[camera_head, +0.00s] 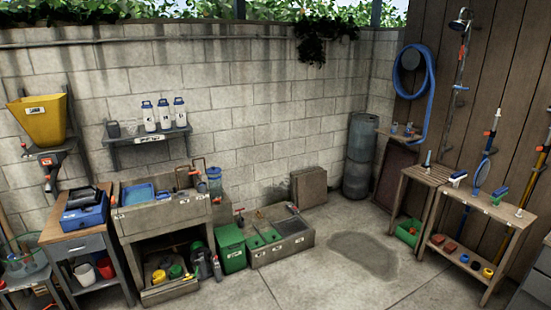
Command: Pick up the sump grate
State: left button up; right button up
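A low concrete trough (300,246) stands on the floor in front of the block wall, near the middle of the view. A dark flat panel, which looks like the sump grate (290,227), lies in its right part; it is too small to make out bars. Green pieces sit in the trough's left part. A small orange-tipped item stands at the trough's back right edge. Neither of my grippers is in view.
A green bin (231,248) stands directly left of the trough. A concrete sink (160,215) is further left. Wooden benches (480,208) with tools stand at the right. The floor (330,285) in front and right of the trough is clear, with a damp patch.

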aim_at(292, 223)
jog(key=i, duration=4.8)
jog(key=i+z, duration=0.2)
jog(key=i, duration=0.4)
jog(key=i+j+z, duration=0.15)
jog(key=i, duration=0.4)
jog(key=j, duration=0.1)
